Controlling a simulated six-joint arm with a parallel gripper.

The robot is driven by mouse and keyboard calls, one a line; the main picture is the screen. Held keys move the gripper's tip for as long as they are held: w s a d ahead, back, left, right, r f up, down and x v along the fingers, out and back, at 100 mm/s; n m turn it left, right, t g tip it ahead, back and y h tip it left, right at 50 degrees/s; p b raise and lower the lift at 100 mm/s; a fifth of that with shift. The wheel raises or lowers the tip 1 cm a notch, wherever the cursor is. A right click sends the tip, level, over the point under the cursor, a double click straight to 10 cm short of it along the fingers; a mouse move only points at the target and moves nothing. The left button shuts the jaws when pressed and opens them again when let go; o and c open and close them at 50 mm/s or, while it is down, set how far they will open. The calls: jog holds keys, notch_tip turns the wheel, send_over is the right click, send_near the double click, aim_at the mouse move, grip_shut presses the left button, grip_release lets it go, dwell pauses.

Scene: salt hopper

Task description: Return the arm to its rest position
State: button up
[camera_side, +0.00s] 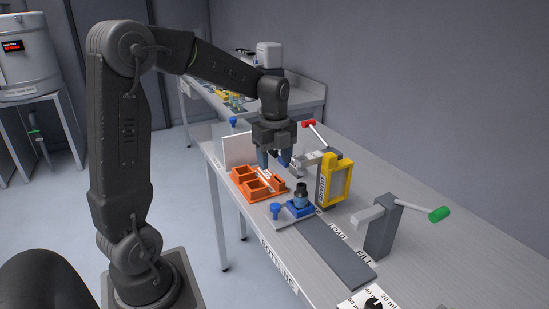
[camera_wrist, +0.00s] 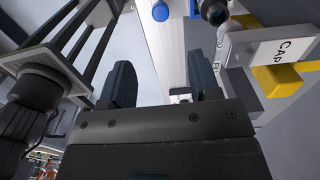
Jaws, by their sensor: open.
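My gripper (camera_side: 274,160) points down above the bench near the orange tray in the side view. In the wrist view its two fingers (camera_wrist: 161,84) stand apart with nothing between them. The arm reaches out from its base over the workbench (camera_side: 410,200). A small dark-capped bottle (camera_side: 301,196) stands upright on a blue holder (camera_side: 299,209), to the right of my gripper and apart from it. The bottle's dark top also shows at the top of the wrist view (camera_wrist: 214,11).
The orange tray (camera_side: 249,193) lies below my gripper. A yellow-framed press (camera_side: 335,182) with a red-handled lever (camera_side: 309,124) stands close on the right. A grey post with a green-handled lever (camera_side: 438,214) stands further right. A grey strip (camera_side: 330,252) runs along the bench front.

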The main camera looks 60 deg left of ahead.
jog(key=s+d+r+n+t, duration=0.2)
jog(key=s+d+n, duration=0.5)
jog(key=d+n, duration=0.1)
jog(key=s+d+r+n+t, duration=0.3)
jog(key=s+d+n, duration=0.5)
jog(key=n, duration=0.2)
jog(key=shift+d+r+t, duration=0.2)
jog(key=shift+t, duration=0.1)
dwell(1.0)
